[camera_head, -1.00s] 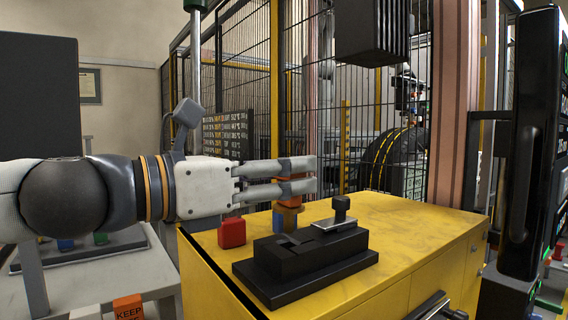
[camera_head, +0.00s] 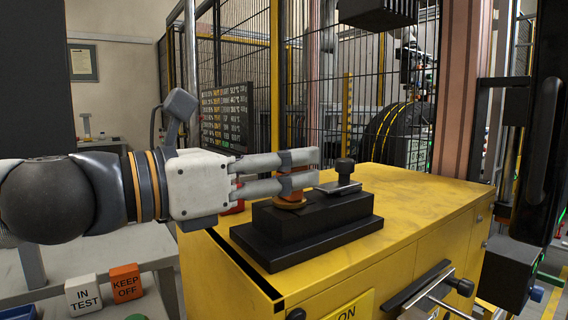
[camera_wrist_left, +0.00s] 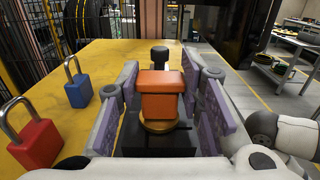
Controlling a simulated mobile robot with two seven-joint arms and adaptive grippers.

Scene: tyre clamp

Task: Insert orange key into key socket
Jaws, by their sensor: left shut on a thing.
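My left gripper (camera_head: 299,172) is shut on the orange key (camera_head: 294,190). In the left wrist view the orange key (camera_wrist_left: 160,92) sits between the two finger pads, with a round brass-coloured collar at its lower end. The key is upright over the left part of the black key socket block (camera_head: 318,217) on the yellow cabinet. The socket opening is hidden under the key, and I cannot tell whether the key is inside it or just above. My right gripper is not in view.
A black knob (camera_head: 344,168) on a metal plate stands at the block's right end. A red padlock (camera_wrist_left: 36,140) and a blue padlock (camera_wrist_left: 77,86) are on the yellow cabinet top (camera_head: 420,205). The cabinet's right side is clear.

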